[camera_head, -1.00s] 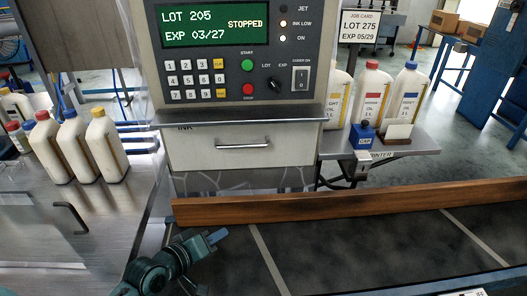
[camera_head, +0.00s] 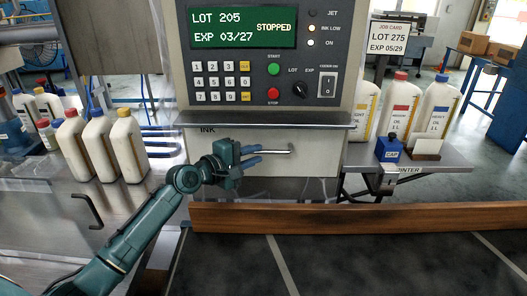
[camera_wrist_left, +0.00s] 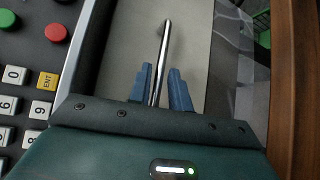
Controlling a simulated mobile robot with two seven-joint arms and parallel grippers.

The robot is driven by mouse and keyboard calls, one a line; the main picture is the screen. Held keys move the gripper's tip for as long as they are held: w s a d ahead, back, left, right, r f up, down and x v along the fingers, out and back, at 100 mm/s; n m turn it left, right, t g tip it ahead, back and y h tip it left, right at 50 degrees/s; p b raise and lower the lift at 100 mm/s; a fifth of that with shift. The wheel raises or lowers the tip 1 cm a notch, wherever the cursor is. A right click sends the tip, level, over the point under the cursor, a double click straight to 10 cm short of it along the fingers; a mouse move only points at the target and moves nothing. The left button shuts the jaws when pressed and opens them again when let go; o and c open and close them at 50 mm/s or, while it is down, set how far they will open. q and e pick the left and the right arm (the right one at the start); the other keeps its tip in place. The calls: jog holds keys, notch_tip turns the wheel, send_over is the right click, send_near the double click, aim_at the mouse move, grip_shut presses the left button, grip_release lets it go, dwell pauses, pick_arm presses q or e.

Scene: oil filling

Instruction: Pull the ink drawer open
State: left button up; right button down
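The ink drawer (camera_head: 318,165) is a pale front panel below the printer's keypad, and it looks closed. Its metal bar handle (camera_head: 279,153) runs across the front. My left gripper (camera_head: 252,155) is in front of the drawer at the handle's left part. In the left wrist view the handle (camera_wrist_left: 165,48) runs between the two blue fingers (camera_wrist_left: 161,90). Gaps show beside the handle, so the fingers are open around it. The gripper hides the handle's left end in the head view. My right gripper is not in view.
A wooden rail (camera_head: 370,217) and dark conveyor (camera_head: 360,262) lie below the drawer. The printer's control panel (camera_head: 265,55) is above. A steel table handle (camera_head: 88,211) is at left.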

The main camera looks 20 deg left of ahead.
aim_at(261, 153)
pick_arm(q)
jog(key=shift+x, duration=2)
jog(key=shift+c, duration=0.4)
grip_shut()
